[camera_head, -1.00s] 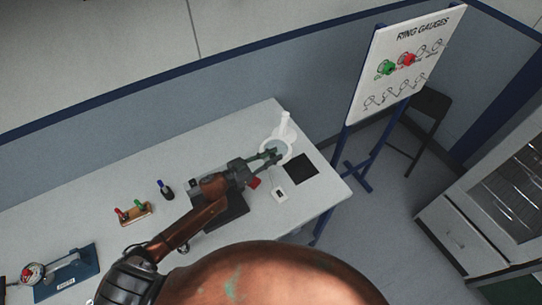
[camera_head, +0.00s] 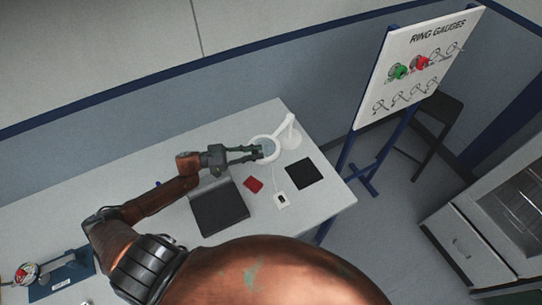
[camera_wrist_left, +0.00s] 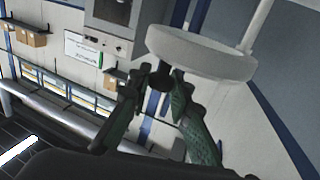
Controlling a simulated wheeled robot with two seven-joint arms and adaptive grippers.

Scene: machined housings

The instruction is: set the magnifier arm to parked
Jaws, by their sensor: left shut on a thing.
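The magnifier is white: its round ring with a clear lens (camera_head: 267,149) shows near the table's back right corner, beside its white upright arm and base (camera_head: 290,132). My left gripper (camera_head: 257,152) reaches in from the left, its fingers shut on the ring's near-left edge. In the left wrist view, the white ring (camera_wrist_left: 200,52) lies just beyond the finger ends (camera_wrist_left: 160,80), with a white rod rising at its right. The exact contact is partly hidden by the fingers. My right gripper is not in view.
A blue-based gauge (camera_head: 66,275) stands lower left. The ring gauges board (camera_head: 416,75) stands beyond the right edge.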

